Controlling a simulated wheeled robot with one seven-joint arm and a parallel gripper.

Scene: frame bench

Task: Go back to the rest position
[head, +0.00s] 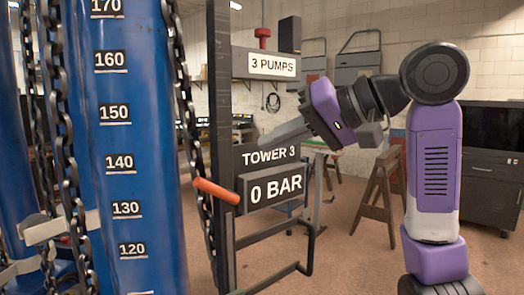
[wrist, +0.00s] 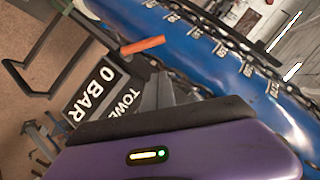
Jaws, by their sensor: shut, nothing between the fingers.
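My gripper (head: 264,138) is in the middle of the head view, at the end of my purple and black arm, which bends in from the right. Its grey fingers point left and a little down, shut and empty. They are in front of the dark TOWER 3 panel in the picture; the depth gap cannot be told. The orange lever handle (head: 216,190) is below and left of the fingertips, apart from them in the picture. In the wrist view, the grey fingers (wrist: 164,92) reach up past the purple housing, and the orange handle (wrist: 142,45) shows beyond them.
A blue cylinder (head: 134,215) with a number scale and hanging chains (head: 180,75) fills the left. A "0 BAR" sign (head: 275,188) and a "3 PUMPS" sign (head: 271,65) sit on the dark frame. Behind are a wooden sawhorse (head: 378,195) and a dark cabinet (head: 490,175).

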